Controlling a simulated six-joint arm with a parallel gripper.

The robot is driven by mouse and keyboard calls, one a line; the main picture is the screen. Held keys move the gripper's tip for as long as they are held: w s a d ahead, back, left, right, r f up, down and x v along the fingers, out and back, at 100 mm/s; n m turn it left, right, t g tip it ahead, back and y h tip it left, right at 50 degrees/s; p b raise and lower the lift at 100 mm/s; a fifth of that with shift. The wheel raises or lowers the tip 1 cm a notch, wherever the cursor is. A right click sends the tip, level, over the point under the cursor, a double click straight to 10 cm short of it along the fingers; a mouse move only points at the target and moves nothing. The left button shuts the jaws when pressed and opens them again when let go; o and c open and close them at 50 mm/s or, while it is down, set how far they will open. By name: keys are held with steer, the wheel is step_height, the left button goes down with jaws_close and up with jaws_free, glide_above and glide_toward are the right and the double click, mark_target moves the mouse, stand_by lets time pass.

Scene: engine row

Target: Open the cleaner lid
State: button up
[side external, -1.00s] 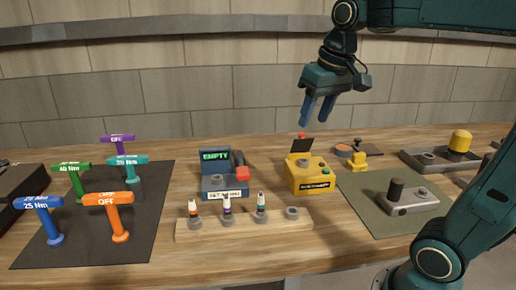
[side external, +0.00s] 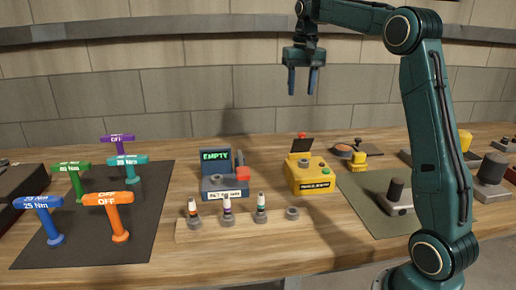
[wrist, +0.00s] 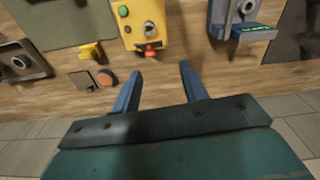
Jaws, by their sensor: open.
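My gripper (side external: 303,92) is open and empty, fingers pointing down, high above the back of the bench. In the wrist view, its two blue fingers (wrist: 160,68) are apart with only bench between them. No part is clearly marked as the cleaner or its lid. A yellow box (side external: 312,177) has a dark tilted panel, a red knob and a green button; its label is unreadable. It also shows at the top of the wrist view (wrist: 137,38). Behind it to the right lie a round orange-topped piece (side external: 343,150) and a small yellow block (side external: 358,162).
A blue station (side external: 222,194) reads EMPTY. A wooden rack (side external: 240,228) with several small bottles stands in front. Coloured T-handles stand on a dark mat (side external: 90,250) at left. A green mat (side external: 372,212) with a grey-black fixture (side external: 397,196) is at right, partly behind my arm.

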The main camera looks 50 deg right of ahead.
steer(key=m, duration=0.1)
glide_above(301, 142)
steer(key=w+d, duration=0.1)
steer(key=d, duration=0.1)
steer(key=shift+d+f+g, duration=0.2)
steer(key=shift+f+g, duration=0.1)
steer(key=shift+f, duration=0.6)
steer(key=shift+f, duration=0.1)
steer(key=shift+f, duration=6.8)
steer(key=shift+c, duration=0.4)
jaws_close()
